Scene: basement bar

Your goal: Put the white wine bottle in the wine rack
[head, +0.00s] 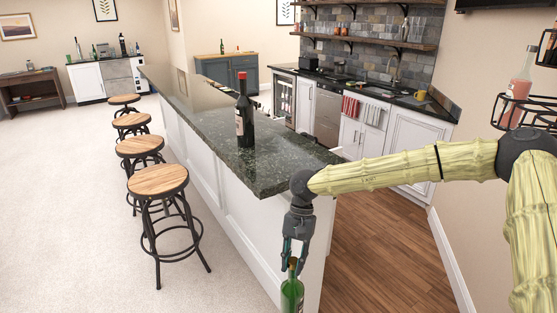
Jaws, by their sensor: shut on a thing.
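My gripper (293,261) points down at the near end of the bar counter. It is shut on the neck of a green glass bottle (292,296), probably the white wine bottle, which hangs upright below it. The bottle's lower part is cut off by the bottom edge of the head view. A black wire rack (525,112), which looks like the wine rack, is at the upper right. It holds a bottle with pink contents (518,92). The rack is partly cut off by the picture's right edge, and my arm passes in front of its lower part.
A dark bottle (244,112) stands upright on the dark stone bar counter (275,165). Several wooden stools (158,182) line the counter's left side. A back counter with a sink (385,90) runs along the far wall. The wooden floor (375,255) right of the bar is clear.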

